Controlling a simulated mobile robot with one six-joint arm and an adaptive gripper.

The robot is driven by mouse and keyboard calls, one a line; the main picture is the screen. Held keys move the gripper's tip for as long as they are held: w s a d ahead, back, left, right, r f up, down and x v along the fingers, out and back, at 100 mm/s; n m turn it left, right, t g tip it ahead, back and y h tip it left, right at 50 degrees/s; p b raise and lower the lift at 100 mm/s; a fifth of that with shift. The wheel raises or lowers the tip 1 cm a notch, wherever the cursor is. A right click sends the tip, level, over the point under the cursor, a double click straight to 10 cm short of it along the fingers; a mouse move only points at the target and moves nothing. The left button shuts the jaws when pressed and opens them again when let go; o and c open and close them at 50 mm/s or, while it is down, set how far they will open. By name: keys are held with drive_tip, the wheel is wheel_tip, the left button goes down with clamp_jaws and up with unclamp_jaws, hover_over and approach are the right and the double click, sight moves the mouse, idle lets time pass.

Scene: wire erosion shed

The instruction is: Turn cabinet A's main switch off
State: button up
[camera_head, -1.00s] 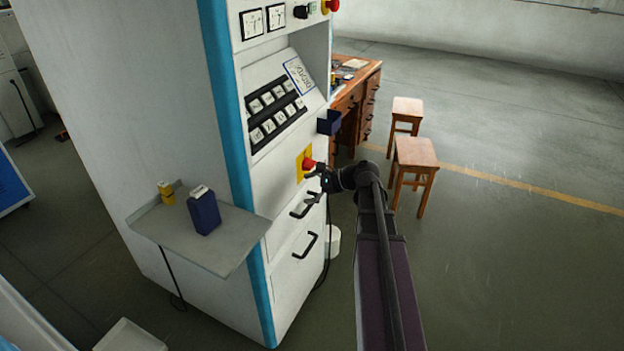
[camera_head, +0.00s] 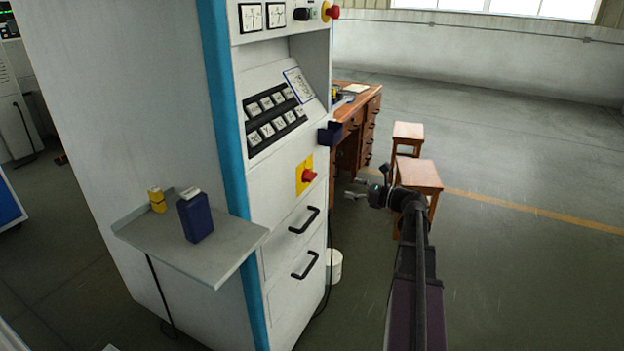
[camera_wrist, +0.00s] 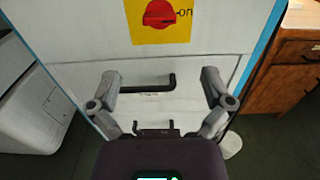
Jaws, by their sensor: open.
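Cabinet A's main switch is a red knob (camera_head: 309,175) on a yellow plate (camera_head: 300,181), on the front of the white and blue cabinet (camera_head: 285,225). In the wrist view the knob (camera_wrist: 159,13) is at the top edge, with its top cut close to the frame. The lettering "ON" stands on the plate just right of the knob. My gripper (camera_head: 355,190) is open and empty, right of the switch and apart from it in the head view. In the wrist view its fingers (camera_wrist: 160,80) are spread below the plate, with nothing between them.
Two black drawer handles (camera_head: 305,221) (camera_head: 306,265) stick out below the switch. A grey side shelf (camera_head: 225,255) holds a dark blue box (camera_head: 195,218). A red emergency button (camera_head: 332,12) is higher up. Wooden stools (camera_head: 418,175) and a desk (camera_head: 360,120) stand behind my arm.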

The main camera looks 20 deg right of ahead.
sight(311, 175)
drive_tip(key=shift+w+a, duration=0.1)
drive_tip(key=shift+x, duration=6.75)
drive_tip(key=c, duration=1)
